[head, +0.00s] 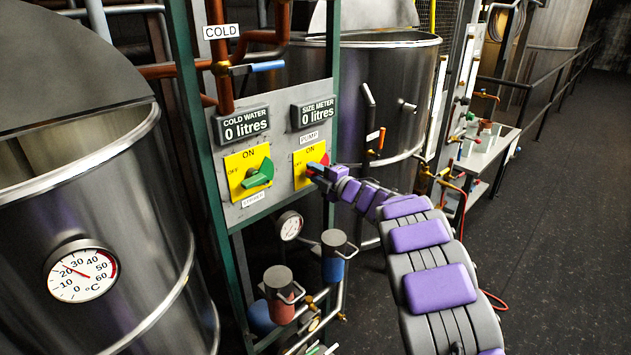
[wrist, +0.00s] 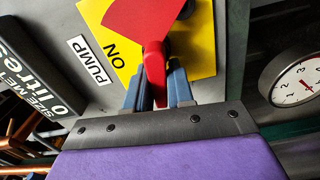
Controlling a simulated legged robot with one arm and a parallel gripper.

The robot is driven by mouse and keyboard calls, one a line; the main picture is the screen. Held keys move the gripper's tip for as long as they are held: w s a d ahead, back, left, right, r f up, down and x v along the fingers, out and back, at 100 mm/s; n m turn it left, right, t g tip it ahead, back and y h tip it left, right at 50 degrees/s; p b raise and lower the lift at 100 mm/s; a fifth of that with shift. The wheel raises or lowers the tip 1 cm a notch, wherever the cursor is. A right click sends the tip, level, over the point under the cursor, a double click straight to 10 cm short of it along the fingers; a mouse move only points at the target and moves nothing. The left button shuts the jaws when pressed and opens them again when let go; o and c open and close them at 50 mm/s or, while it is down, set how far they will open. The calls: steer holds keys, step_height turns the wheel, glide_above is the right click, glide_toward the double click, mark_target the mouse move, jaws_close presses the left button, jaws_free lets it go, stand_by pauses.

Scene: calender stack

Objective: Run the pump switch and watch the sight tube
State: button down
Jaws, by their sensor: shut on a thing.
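The pump switch (wrist: 154,60) is a red rotary handle on a yellow plate marked ON, beside a PUMP label (wrist: 90,60). In the head view the yellow pump plate (head: 301,176) sits on the right of the grey panel. My gripper (wrist: 158,92) is shut on the red handle, with a blue-grey finger on each side of it. In the head view my gripper (head: 318,170) reaches the switch from the right and hides part of it. I cannot make out which thing is the sight tube.
A green-handled switch (head: 258,175) is left of the pump switch. Above are COLD WATER (head: 243,124) and SIZE METER (head: 314,112) displays, both reading 0 litres. Steel vats stand left (head: 120,230) and behind (head: 385,90). A round gauge (head: 290,226) hangs below. Dark floor at right is open.

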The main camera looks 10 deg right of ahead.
steer(key=shift+f+n+b, duration=0.4)
steer(key=shift+n+b, duration=0.15)
steer(key=shift+n, duration=0.05)
steer(key=c, duration=1.1)
jaws_free()
steer(key=shift+w+a, duration=0.1)
steer(key=shift+r, duration=0.1)
steer(key=shift+s, duration=0.25)
steer(key=p+v, duration=0.2)
steer(key=v, duration=1.5)
steer(key=shift+w+p, duration=0.1)
steer(key=shift+p, duration=0.2)
